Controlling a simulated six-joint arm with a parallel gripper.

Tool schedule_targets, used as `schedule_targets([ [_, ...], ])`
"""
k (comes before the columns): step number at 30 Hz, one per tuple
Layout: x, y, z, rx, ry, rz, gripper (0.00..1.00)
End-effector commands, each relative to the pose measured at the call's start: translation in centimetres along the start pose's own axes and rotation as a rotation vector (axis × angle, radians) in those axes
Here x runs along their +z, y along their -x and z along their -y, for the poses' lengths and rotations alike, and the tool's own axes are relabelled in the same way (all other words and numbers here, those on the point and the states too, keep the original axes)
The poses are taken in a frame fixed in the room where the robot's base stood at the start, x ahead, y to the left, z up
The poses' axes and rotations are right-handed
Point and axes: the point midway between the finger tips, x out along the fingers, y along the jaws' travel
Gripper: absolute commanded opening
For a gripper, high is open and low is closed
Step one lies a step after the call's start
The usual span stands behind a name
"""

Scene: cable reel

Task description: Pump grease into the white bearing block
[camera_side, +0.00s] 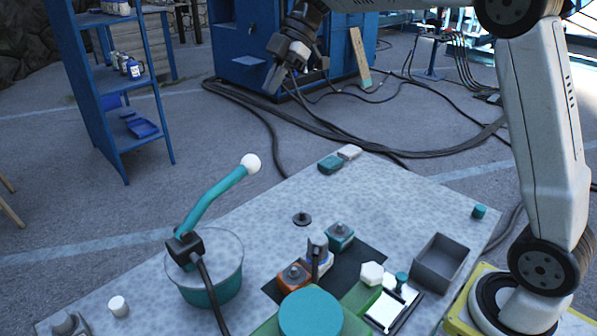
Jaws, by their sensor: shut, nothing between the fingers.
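The grease pump is a teal bucket (212,290) with a pale lid, at the left of the speckled table. Its teal lever (212,197) slants up to the right and ends in a white ball knob (251,164). A black hose (210,292) leaves the pump's dark head (184,248) towards the front. The white bearing block (319,258) stands between an orange block (294,278) and a teal block (340,236). A dark upright part covers some of its front; I cannot tell whether it is the hose's end. My gripper (272,82) is shut and empty, high above the lever, apart from everything.
A large teal cylinder (311,314) stands at the front. A grey open box (440,262), a white hexagonal piece (371,273) and a bright tray (391,309) lie to the right. A black knob (302,219) sits mid-table. The table's back middle is mostly clear.

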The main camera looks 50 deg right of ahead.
Motion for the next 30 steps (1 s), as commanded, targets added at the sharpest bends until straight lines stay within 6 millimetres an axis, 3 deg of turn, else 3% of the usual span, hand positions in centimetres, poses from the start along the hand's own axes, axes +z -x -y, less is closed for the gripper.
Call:
schedule_targets([
  [8,-0.1,-2.5,0.1,-0.004,0.0,-0.001,0.0],
  [23,0.0,-10.1,0.1,-0.005,-0.001,-0.001,0.0],
  [30,2.2,-11.8,0.1,-0.002,-0.002,0.0,0.0],
])
